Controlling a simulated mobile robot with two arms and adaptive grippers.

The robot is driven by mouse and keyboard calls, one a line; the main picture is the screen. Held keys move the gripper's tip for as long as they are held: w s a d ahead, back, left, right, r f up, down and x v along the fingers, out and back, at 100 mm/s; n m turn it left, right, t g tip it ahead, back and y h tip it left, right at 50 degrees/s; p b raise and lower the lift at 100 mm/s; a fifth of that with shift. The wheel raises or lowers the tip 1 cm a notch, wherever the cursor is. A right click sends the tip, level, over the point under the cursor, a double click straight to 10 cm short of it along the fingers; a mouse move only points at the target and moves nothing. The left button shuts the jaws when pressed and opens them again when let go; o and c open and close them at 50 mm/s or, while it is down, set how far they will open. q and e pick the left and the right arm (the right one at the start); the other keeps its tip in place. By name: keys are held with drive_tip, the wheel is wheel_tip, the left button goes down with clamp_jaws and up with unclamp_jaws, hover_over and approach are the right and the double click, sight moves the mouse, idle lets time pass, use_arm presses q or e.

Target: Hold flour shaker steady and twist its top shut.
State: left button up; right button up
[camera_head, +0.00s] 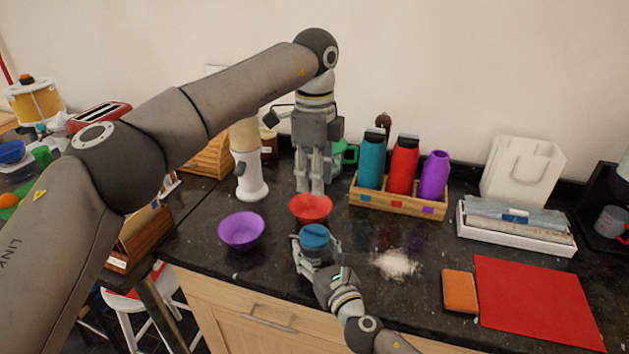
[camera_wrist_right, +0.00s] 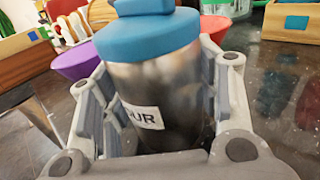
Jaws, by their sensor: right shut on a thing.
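The flour shaker (camera_head: 314,246) stands on the dark counter near its front edge, with a blue top and a metal body. In the right wrist view the shaker (camera_wrist_right: 160,95) fills the middle, its white label partly showing "UR". My right gripper (camera_head: 316,258) is shut around its metal body, below the blue top (camera_wrist_right: 147,35). The blue top sits on the body; whether it is tight cannot be told. My left gripper (camera_head: 310,188) points down behind the red bowl, apart from the shaker. Its fingers look near each other, but their opening is unclear.
A red bowl (camera_head: 311,208) stands just behind the shaker and a purple bowl (camera_head: 242,231) to its left. Spilled white powder (camera_head: 396,264) lies to the right, then an orange sponge (camera_head: 460,291) and a red mat (camera_head: 537,301). A wooden rack (camera_head: 398,204) holds bottles behind.

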drive_tip(key=o, duration=1.2)
